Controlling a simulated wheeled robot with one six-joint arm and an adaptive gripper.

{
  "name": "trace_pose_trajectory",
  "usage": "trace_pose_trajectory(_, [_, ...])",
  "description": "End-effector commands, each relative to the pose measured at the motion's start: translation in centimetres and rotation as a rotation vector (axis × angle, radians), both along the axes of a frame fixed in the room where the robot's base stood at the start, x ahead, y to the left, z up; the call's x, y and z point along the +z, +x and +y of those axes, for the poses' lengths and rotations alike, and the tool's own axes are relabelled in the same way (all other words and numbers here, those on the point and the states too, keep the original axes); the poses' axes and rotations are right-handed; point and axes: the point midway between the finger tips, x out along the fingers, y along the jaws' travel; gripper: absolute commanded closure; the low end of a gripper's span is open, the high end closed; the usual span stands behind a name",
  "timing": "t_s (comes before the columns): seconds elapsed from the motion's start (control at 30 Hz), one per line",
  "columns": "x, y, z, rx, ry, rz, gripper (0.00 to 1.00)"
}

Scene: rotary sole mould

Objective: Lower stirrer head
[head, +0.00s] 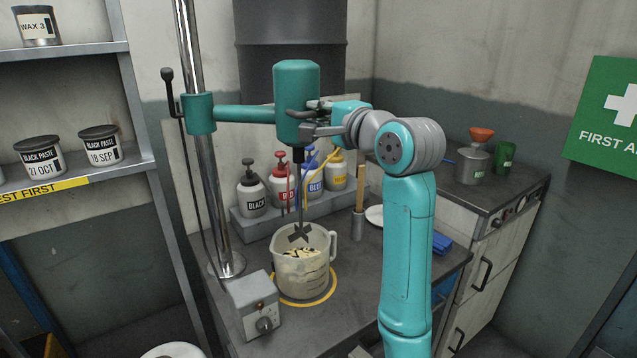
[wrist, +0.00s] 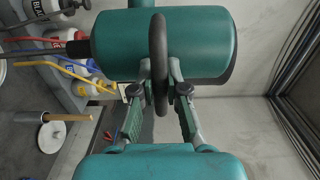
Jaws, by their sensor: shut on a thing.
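The teal stirrer head (head: 296,95) is on an arm from a collar (head: 199,114) on the steel column (head: 192,60). It also shows in the wrist view (wrist: 205,42). My gripper (head: 312,119) is shut on the head's dark handle (wrist: 158,50), with one finger on each side of it. A thin shaft hangs from the head and ends in a dark paddle (head: 299,234). The paddle overlaps the mouth of a clear jug (head: 300,276) with pale and dark contents; I cannot tell exactly how deep it sits. The jug stands in a yellow ring on the bench.
A grey control box (head: 256,305) stands front left of the jug. Several pigment bottles (head: 252,200) stand in a rack behind it. A holder with a wooden handle (head: 360,190) stands right of the jug. A black-knobbed lever (head: 168,85) is by the collar.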

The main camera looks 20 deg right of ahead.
Motion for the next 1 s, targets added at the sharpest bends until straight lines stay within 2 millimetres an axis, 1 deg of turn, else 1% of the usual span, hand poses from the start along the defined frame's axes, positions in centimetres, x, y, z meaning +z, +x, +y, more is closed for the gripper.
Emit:
trace_pose_trajectory(0.03, [-0.5,0.1,0.0,0.0,0.0,0.006,1.0])
trace_pose_trajectory(1.0, [-5.4,0.1,0.0,0.0,0.0,0.005,1.0])
